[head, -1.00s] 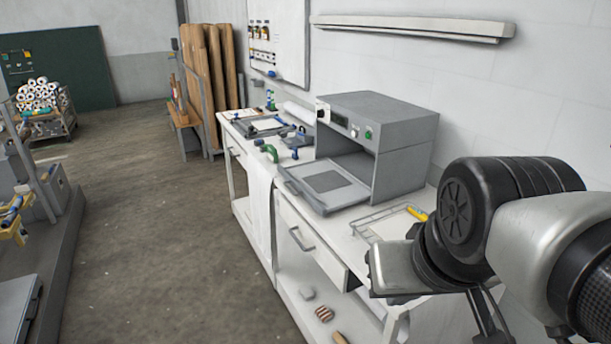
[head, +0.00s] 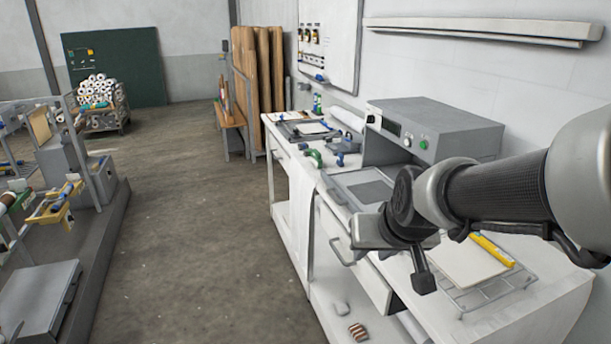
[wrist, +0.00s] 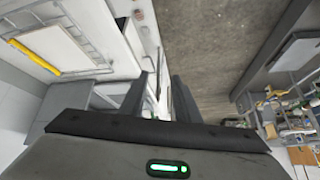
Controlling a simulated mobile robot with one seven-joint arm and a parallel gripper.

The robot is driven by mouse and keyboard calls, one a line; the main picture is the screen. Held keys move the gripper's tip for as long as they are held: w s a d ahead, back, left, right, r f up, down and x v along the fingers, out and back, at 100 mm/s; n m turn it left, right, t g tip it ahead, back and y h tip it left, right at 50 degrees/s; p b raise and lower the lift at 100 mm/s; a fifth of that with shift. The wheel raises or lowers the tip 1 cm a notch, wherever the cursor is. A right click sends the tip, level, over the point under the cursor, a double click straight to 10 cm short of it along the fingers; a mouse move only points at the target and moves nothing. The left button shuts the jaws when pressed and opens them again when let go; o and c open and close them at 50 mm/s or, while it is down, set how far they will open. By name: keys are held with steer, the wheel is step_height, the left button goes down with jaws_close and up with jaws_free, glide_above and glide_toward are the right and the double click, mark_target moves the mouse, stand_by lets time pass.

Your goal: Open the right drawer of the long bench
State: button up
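The long white bench (head: 535,305) runs along the wall. Its right drawer (head: 372,282) has a white front and a grey bar handle (head: 341,251). I cannot tell whether this drawer is fully closed. My gripper (head: 423,283) is over the bench's front edge, to the right of the handle in the head view. In the wrist view my gripper (wrist: 161,80) has its two dark fingers apart, with a gap between them. A thin light bar, possibly the handle, shows in line with the gap. I cannot tell whether the fingers touch it.
A grey oven-like machine (head: 436,132) with a pulled-out tray stands on the bench. A wire rack (head: 495,290) with a board and yellow tool (head: 492,250) lies at the near end. Floor (head: 205,240) in front is clear.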

steer(key=w+d+f+t+h+b, duration=0.1)
steer(key=w+d+f+h+b, duration=0.15)
steer(key=w+f, duration=0.95)
steer(key=n+t+y+b, duration=0.2)
steer(key=n+t+b, duration=0.55)
steer(key=n, duration=0.45)
glide_toward(339, 256)
steer(key=b+x, duration=0.1)
steer(key=x, duration=1)
steer(key=shift+w+f, duration=0.1)
steer(key=shift+w, duration=0.25)
jaws_close()
